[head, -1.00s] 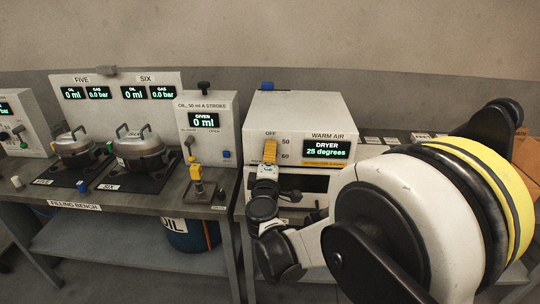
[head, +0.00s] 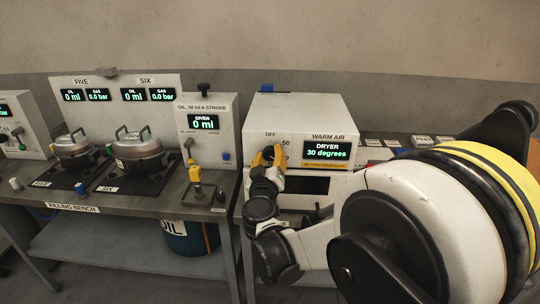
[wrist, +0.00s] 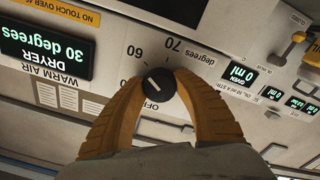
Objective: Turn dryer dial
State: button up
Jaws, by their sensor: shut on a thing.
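The dryer (head: 302,107) is a white box on the right bench, its display (head: 326,151) reading 30 degrees. The same display shows upside down in the wrist view (wrist: 45,47). The dryer dial (wrist: 157,83) is a round black knob with a white line. The marks 60, 70 and OFF show around it; a finger hides part of the scale. My gripper (head: 268,157) is at the front of the dryer. In the wrist view its two orange fingers (wrist: 158,92) are shut on the dial, one on each side. The dial is hidden behind them in the head view.
Two metal pots (head: 138,151) stand on the filling bench further left. My arm covers much of the right side.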

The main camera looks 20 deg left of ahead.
jog(key=m, duration=0.5)
jog(key=shift+m, duration=0.4)
jog(key=m, duration=0.5)
jog(key=shift+r+m, duration=0.1)
jog(key=shift+m, duration=0.2)
jog(key=o, duration=1.2)
jog(key=v, duration=1.2)
jog(key=shift+r, duration=0.1)
